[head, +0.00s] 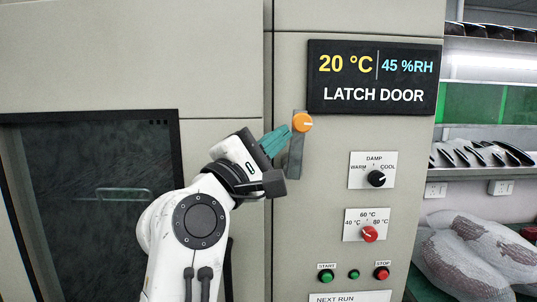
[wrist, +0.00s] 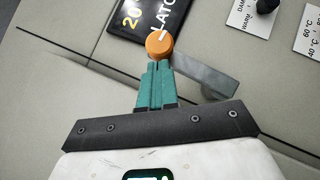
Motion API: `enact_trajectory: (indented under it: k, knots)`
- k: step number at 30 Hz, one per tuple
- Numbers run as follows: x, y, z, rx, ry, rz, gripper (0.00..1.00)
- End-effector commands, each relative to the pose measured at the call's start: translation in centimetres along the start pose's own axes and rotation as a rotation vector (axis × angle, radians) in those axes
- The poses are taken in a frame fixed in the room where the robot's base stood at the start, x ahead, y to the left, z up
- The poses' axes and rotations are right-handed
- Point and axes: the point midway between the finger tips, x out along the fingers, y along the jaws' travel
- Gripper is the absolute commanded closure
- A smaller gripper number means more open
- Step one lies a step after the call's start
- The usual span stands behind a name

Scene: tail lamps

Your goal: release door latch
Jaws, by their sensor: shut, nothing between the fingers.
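The door latch has an orange round knob (head: 302,122) on a grey lever bar (head: 296,158) mounted on the cabinet front. In the head view the bar hangs down from the knob, close to vertical. My gripper (head: 287,131) has teal fingers, shut and empty, with their tips right at the knob's left side. In the wrist view the shut fingers (wrist: 155,68) point at the orange knob (wrist: 159,44), and the grey bar (wrist: 205,75) runs off to the right. I cannot tell whether the tips touch the knob. The cabinet door (head: 225,70) lies left of the seam.
A display (head: 374,78) above the latch reads "20 °C", "45 %RH" and "LATCH DOOR". Right of the latch are a black damp dial (head: 376,178), a red temperature dial (head: 369,233), a green start button (head: 326,276) and a red stop button (head: 381,273). Shelves stand far right.

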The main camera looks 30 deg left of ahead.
Motion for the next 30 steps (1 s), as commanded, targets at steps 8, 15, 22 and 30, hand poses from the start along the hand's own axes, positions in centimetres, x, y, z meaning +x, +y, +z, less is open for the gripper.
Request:
enact_trajectory:
  k: [8,15,22,30]
  knots:
    - [0.48,-0.13,0.48,0.058,-0.001,-0.057,1.00]
    - [0.59,-0.16,0.57,0.067,-0.001,-0.069,1.00]
    - [0.59,-0.14,0.57,0.067,-0.001,-0.068,1.00]
    - [0.36,-0.82,0.34,0.066,-0.003,-0.068,1.00]
